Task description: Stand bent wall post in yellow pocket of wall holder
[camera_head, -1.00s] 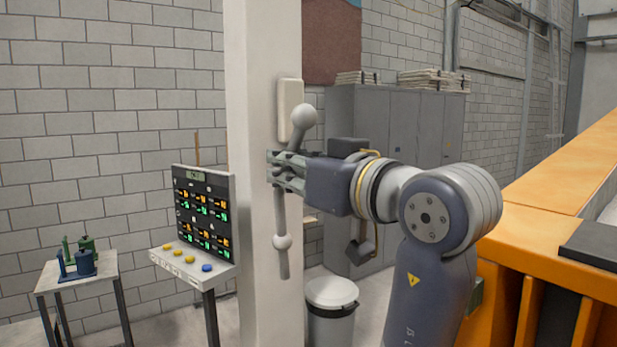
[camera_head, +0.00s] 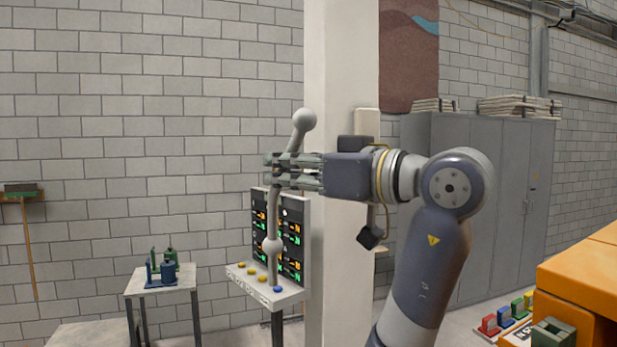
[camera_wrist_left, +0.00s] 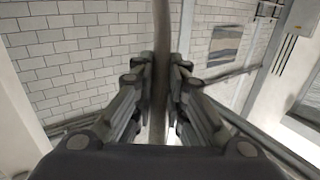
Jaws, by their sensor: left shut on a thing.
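The bent wall post is a grey rod (camera_head: 273,215) with a ball at its top and another lower down. Its upper part leans to the right. My left gripper (camera_head: 280,172) is shut on it just below the bend and holds it in the air. The left wrist view shows the rod (camera_wrist_left: 160,60) upright between the fingers (camera_wrist_left: 158,85). A row of red, blue, green and yellow pieces at the lower right may be the wall holder; its yellow piece (camera_head: 529,299) is at the far end. I cannot make out its pockets.
A control board (camera_head: 268,298) with buttons stands behind the post, beside a white column (camera_head: 340,60). A small table (camera_head: 160,283) with green and blue parts is at left. Grey cabinets (camera_head: 480,180) and an orange structure (camera_head: 585,275) are at right.

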